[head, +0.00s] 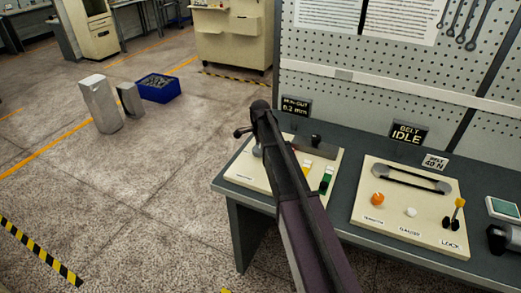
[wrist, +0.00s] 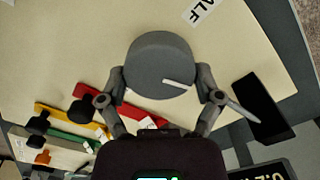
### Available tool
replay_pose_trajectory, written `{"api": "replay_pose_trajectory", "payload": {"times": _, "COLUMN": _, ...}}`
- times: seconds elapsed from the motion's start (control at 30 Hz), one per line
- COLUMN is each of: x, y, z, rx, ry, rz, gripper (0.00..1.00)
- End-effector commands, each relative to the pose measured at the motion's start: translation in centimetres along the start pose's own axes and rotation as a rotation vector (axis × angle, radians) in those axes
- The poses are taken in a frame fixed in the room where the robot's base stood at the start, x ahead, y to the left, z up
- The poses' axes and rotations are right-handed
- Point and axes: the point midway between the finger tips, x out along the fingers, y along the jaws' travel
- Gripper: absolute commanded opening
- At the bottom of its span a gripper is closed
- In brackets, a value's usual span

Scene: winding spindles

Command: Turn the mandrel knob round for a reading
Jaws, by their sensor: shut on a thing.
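The mandrel knob (wrist: 160,68) is a grey round knob with a white pointer mark on its lower right part in the wrist view. My gripper (wrist: 161,78) has one finger on each side of the knob and is shut on it. The knob stands over a cream panel (wrist: 60,50). In the head view my arm crosses this cream panel (head: 250,178) and hides most of the knob. A black sign (head: 296,106) behind the panel reads "RUN-OUT 0.2 mm".
Red (wrist: 105,97), yellow (wrist: 75,117) and green (wrist: 75,138) bars lie beside the gripper. A dark rectangular piece (wrist: 259,107) is on the other side. A second panel (head: 385,225) carries a belt, an orange knob and levers. A sign (head: 408,133) reads "BELT IDLE".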

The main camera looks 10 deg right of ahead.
Motion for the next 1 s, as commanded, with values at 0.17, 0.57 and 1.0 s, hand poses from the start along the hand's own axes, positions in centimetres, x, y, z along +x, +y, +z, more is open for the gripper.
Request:
{"api": "replay_pose_trajectory", "payload": {"times": 0.17, "x": 0.03, "y": 0.12, "z": 0.02, "rx": -0.166, "ry": -0.001, "rz": 0.004, "gripper": 0.36}}
{"api": "replay_pose_trajectory", "payload": {"times": 0.57, "x": 0.04, "y": 0.04, "z": 0.05, "rx": -0.546, "ry": -0.001, "rz": 0.005, "gripper": 0.36}}
{"api": "replay_pose_trajectory", "payload": {"times": 1.0, "x": 0.05, "y": -0.03, "z": 0.14, "rx": -0.964, "ry": -0.003, "rz": 0.005, "gripper": 0.36}}
